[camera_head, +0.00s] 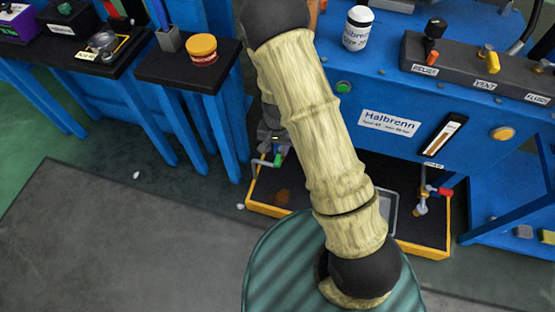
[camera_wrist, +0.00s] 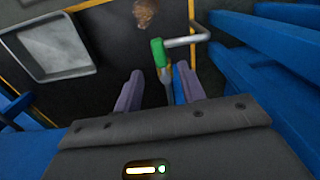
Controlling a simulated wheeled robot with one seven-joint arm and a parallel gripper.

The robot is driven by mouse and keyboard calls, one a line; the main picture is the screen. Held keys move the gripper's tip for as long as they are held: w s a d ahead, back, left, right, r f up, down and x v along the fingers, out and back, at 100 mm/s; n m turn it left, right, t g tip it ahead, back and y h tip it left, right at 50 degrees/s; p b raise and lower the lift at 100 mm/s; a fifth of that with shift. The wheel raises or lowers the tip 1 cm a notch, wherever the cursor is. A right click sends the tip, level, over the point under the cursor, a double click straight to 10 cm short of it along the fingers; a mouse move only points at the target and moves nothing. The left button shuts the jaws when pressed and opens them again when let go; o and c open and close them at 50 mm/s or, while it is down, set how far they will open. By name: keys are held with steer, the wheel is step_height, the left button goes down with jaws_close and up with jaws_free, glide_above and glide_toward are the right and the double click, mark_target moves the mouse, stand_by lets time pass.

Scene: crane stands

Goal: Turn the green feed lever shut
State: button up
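The green feed lever (camera_wrist: 158,52) shows in the wrist view just beyond my fingertips, on a brass-coloured valve body with a grey pipe bending off to the right. In the head view the green lever (camera_head: 278,160) is small, low on the blue machine, beside my arm. My gripper (camera_wrist: 158,76) is open, with one purple-grey finger on each side of the valve's line. The lever's green end lies a little past the fingertips, and I see no contact. In the head view my forearm hides most of the gripper.
A yellow-edged black tray (camera_head: 422,244) lies under the valves. A red-handled valve (camera_head: 440,191) is at its right. A grey metal pan (camera_wrist: 50,45) is at the wrist view's left. Blue frame bars (camera_wrist: 265,75) stand close on the right.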

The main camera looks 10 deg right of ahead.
mark_target(278, 159)
step_height(278, 159, down, 6)
steer(key=shift+b, duration=1.25)
jaws_close()
